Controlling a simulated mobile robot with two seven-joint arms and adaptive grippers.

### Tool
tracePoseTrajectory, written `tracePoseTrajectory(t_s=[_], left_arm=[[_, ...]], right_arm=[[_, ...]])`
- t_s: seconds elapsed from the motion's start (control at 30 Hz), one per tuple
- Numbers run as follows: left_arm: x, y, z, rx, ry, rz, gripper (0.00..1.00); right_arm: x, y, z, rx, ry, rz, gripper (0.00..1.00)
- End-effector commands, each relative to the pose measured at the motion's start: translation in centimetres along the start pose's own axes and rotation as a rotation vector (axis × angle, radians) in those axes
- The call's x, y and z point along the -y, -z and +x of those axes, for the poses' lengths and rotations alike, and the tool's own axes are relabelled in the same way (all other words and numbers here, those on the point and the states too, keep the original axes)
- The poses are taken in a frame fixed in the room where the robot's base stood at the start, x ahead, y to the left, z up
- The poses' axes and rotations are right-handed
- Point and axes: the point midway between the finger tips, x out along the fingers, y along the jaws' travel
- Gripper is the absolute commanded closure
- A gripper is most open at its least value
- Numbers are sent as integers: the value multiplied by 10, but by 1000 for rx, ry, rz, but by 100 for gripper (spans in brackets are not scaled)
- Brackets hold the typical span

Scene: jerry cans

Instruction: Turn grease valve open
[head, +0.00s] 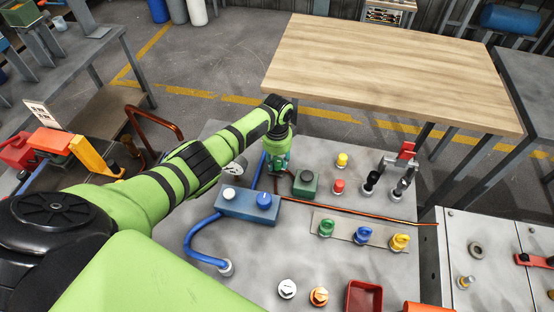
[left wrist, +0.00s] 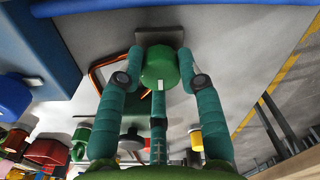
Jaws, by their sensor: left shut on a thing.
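My left gripper (head: 279,160) reaches down onto the grey panel (head: 270,245), at its back left. In the left wrist view its teal fingers (left wrist: 160,80) are shut around a round green knob (left wrist: 160,66) with a small white mark on its rim. A dark grey base shows behind the knob. In the head view the gripper hides most of this knob. I see no label that names the grease valve. My right gripper is not in view.
Beside the gripper stand a blue box (head: 235,206) with a blue knob and a green box (head: 306,184) with a dark knob. A plate (head: 344,236) with green, blue and yellow knobs lies to the right. A wooden table (head: 400,70) stands behind, its top bare.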

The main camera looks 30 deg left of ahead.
Motion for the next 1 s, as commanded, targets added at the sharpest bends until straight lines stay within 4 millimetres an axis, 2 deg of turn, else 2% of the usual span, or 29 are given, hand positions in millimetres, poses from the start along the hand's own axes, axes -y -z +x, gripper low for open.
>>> tracePoseTrajectory(t_s=[0.27,0.3,0.33,0.77,0.87,1.0], left_arm=[[-2,-1,2,5,-5,2,96],[-2,-1,2,5,-5,2,48],[-2,-1,2,5,-4,2,40],[0,0,-5,-1,0,0,40],[1,0,-17,-3,1,1,40],[1,0,-44,-2,3,2,40]], right_arm=[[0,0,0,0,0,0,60],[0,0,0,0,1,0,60],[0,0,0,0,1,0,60],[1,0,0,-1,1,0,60],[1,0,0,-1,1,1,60],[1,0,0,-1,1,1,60]])
